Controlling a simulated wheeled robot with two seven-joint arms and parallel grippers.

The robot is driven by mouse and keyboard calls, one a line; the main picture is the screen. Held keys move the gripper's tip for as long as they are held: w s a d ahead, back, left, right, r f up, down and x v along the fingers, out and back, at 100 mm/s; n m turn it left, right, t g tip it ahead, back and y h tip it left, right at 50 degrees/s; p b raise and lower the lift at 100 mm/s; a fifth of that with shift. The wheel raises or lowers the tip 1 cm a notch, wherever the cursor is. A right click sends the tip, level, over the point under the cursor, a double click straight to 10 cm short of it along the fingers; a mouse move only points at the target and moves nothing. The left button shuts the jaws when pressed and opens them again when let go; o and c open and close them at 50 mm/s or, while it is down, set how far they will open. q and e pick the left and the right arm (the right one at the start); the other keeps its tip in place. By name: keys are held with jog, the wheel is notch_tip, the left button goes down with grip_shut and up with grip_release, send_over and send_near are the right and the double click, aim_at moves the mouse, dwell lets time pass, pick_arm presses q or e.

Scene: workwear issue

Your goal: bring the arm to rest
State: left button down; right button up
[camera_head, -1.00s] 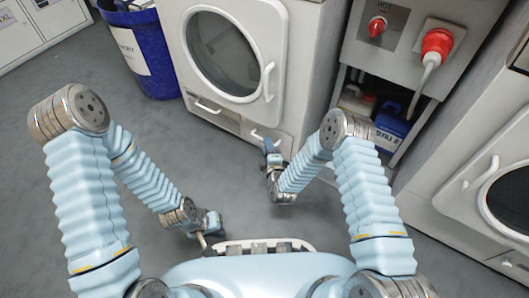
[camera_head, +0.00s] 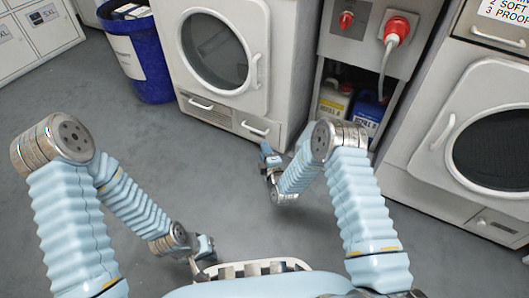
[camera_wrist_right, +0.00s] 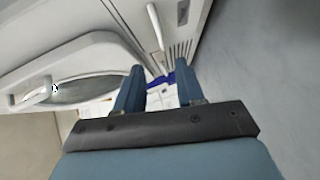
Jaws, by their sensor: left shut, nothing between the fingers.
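My left arm comes in from the left and folds back toward my body. Its gripper (camera_head: 195,265) hangs low near my front edge, shut and empty, with its fingertips small in the head view. My right arm folds forward, and its gripper (camera_head: 267,152) is over the floor in front of the middle machine. In the right wrist view both blue fingers of the right gripper (camera_wrist_right: 160,88) stand apart with nothing held between them.
A white front-loading machine (camera_head: 262,88) stands ahead, with another (camera_head: 432,165) on the right. A blue bin (camera_head: 152,70) is at the back left, near white lockers (camera_head: 50,35). Containers (camera_head: 333,103) sit under a socket panel. Grey floor (camera_head: 60,95) is clear on the left.

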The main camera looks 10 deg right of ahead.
jog(key=s+d+f+m+g, duration=0.1)
jog(key=s+f+m+g, duration=0.1)
jog(key=s+m, duration=0.3)
jog(key=s+d+f+m+g, duration=0.1)
jog(key=s+m+g, duration=0.4)
jog(key=s, duration=0.5)
jog(key=s+d+f+m+g, duration=0.1)
jog(key=s+f+m+g, duration=0.2)
jog(key=s, duration=0.5)
jog(key=shift+s+d+f+m+g+y, duration=0.1)
jog(key=shift+d+m+g+y, duration=0.1)
jog(key=shift+m+g, duration=0.25)
jog(key=shift+d+f+m+g+y, duration=0.1)
jog(key=shift+d+m+g, duration=0.15)
jog(key=shift+m, duration=0.4)
jog(key=s+r+m+g+p, duration=0.3)
jog(key=s+r+m+g, duration=0.15)
jog(key=s, duration=0.65)
notch_tip(320, 180, up, 15)
jog(key=p, duration=1.4)
jog(key=shift+s+a+y+p, duration=0.35)
jog(key=shift+y+p, duration=0.05)
jog(key=shift+f+m+t, duration=0.15)
jog(key=shift+m+t, duration=0.1)
